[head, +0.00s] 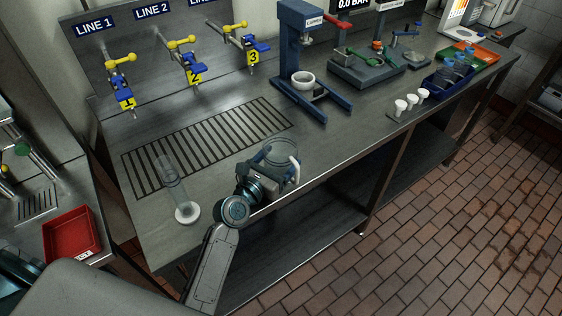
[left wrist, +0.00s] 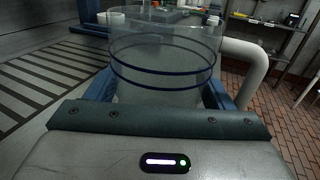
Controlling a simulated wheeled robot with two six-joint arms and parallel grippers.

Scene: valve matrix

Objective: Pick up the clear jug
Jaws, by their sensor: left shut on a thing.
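The clear jug (head: 281,153) stands near the front edge of the steel bench, right of the slotted drain. It is transparent, with a white handle on its right side. In the left wrist view the jug (left wrist: 165,62) shows dark blue rings and the thick white handle (left wrist: 244,62). My left gripper (head: 274,160) is at the jug, with its blue fingers on either side of the body, shut on it. The jug looks upright. I cannot tell whether its base touches the bench. My right gripper is not in view.
A clear cylinder on a white base (head: 186,212) stands left of my left gripper. Yellow-and-blue valves (head: 186,66) line the back wall. A blue press (head: 306,60) with a white cup (head: 303,80) stands behind the jug. Small white cups (head: 411,103) sit further right. The slotted drain (head: 205,148) is clear.

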